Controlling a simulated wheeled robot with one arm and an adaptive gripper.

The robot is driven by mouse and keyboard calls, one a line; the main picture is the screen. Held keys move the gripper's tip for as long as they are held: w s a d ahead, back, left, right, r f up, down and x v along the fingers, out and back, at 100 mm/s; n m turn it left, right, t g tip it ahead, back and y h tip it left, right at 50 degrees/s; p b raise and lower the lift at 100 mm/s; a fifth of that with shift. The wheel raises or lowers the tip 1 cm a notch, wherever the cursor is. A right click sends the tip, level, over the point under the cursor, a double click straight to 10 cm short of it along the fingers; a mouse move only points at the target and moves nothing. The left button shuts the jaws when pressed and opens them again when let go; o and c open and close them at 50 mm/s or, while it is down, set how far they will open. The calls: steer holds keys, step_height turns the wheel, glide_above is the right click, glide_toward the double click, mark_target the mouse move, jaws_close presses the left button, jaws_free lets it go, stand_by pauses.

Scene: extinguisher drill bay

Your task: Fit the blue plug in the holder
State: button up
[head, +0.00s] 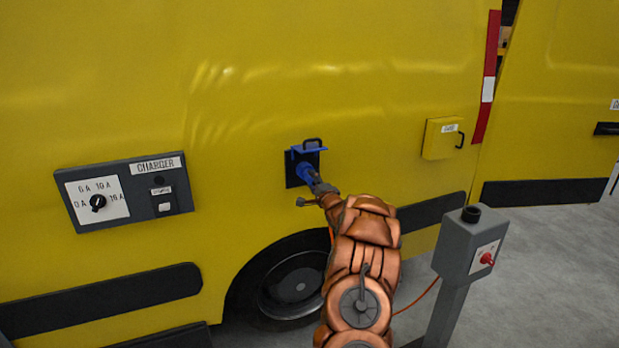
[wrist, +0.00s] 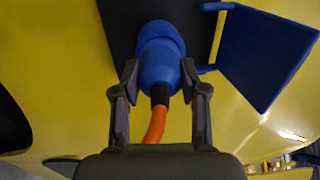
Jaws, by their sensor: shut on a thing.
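The blue plug (head: 306,174) is at the dark socket plate on the yellow van's side, under a raised blue flap (head: 309,148). In the wrist view the plug (wrist: 160,62) points at the dark plate (wrist: 119,22), with an orange cable (wrist: 155,125) behind it. Whether it is seated in the socket or just in front of it, I cannot tell. My gripper (wrist: 159,74) is shut on the plug, one finger on each side; it also shows in the head view (head: 321,189). A grey post box with a dark round cup (head: 470,214) on top, apparently the holder, stands at right.
A charger panel (head: 125,192) with a knob is on the left. A small yellow box (head: 442,138) with a handle is on the van, right of the socket. The post box has a red switch (head: 487,259). Grey floor (head: 560,270) is clear at right.

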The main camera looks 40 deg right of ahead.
steer(key=shift+v, duration=2.15)
steer(key=shift+s, duration=0.2)
steer(key=shift+v, duration=1.9)
